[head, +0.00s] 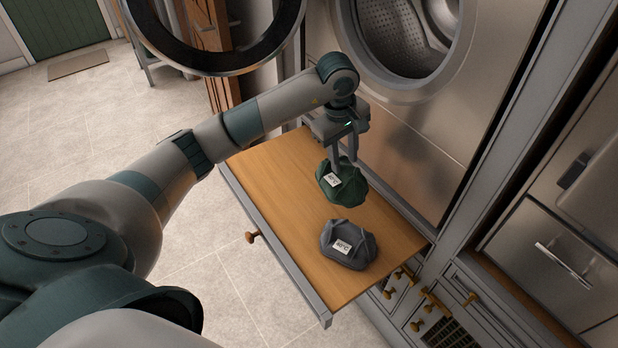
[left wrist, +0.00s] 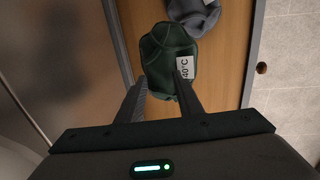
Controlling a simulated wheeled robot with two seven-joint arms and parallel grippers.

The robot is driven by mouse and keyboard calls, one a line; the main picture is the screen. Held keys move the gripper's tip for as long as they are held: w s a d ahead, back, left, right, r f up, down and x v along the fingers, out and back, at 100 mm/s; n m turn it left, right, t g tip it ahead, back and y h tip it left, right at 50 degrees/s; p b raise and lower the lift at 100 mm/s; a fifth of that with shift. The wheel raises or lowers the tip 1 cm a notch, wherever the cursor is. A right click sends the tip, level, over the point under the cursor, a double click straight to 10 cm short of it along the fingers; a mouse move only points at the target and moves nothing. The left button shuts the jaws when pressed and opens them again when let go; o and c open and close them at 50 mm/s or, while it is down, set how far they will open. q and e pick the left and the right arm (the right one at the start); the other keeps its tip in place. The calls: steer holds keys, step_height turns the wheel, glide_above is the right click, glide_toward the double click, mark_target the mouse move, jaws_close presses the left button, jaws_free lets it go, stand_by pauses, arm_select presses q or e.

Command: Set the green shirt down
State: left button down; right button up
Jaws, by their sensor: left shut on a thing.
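The green shirt (head: 346,186) is a bundled dark green cloth with a white label. My left gripper (head: 343,166) is shut on its top, over the pull-out wooden board (head: 290,250) below the washer. Whether the shirt touches the board I cannot tell. In the left wrist view the shirt (left wrist: 166,55) lies at and beyond the tips of my left gripper's fingers (left wrist: 162,85), with its label reading 40°C. My right gripper is not in view.
A dark grey bundled garment (head: 348,243) with a 60°C label lies on the board, nearer than the green shirt. The washer's round door (head: 215,62) stands open at upper left, its drum (head: 410,30) exposed. The board's left part is bare.

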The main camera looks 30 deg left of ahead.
mark_target(332, 171)
arm_select(q)
steer(key=a, duration=0.1)
steer(key=s+a+f+p, duration=0.1)
steer(key=shift+a+f, duration=0.2)
steer(key=shift+a, duration=0.1)
steer(key=s+a+f+p, duration=0.1)
steer(key=a+f+p, duration=0.1)
steer(key=a+f, duration=0.2)
steer(key=shift+s+a, duration=0.4)
steer(key=shift+a, duration=0.8)
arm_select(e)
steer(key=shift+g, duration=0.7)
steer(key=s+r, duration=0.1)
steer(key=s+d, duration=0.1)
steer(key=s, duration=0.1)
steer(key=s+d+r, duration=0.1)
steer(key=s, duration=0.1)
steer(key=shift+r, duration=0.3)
arm_select(q)
steer(key=shift+f, duration=0.15)
step_height(332, 171, down, 4)
steer(key=shift+p, duration=1.15)
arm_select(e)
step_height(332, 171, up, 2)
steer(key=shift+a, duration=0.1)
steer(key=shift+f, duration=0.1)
